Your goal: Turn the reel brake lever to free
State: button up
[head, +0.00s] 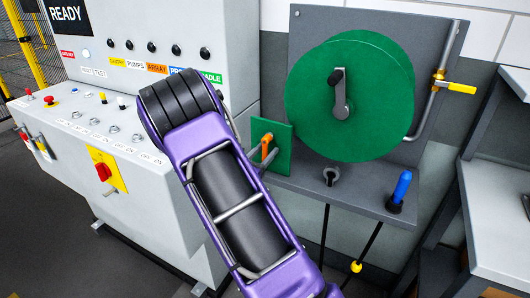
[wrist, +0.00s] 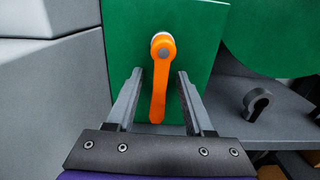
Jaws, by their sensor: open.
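The orange lever (wrist: 158,95) is mounted on a square green plate (wrist: 205,40). In the wrist view it hangs downward from a pivot near its top. It also shows in the head view (head: 267,146), on the green plate left of the large green reel (head: 380,90). My gripper (wrist: 160,76) is open, with one finger on each side of the lever and a visible gap to both. The lever's lower end lies between the fingers. In the head view my arm hides most of the gripper.
A grey control cabinet (head: 160,170) with buttons stands at the left. The reel carries a crank (head: 340,95). A yellow-handled valve (head: 460,88), a blue handle (head: 402,187) and a dark hook-like ring (wrist: 256,100) are to the right of the plate. Grey shelving stands far right.

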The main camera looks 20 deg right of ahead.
jog(key=shift+c, duration=0.3)
grip_shut()
dwell(1.2)
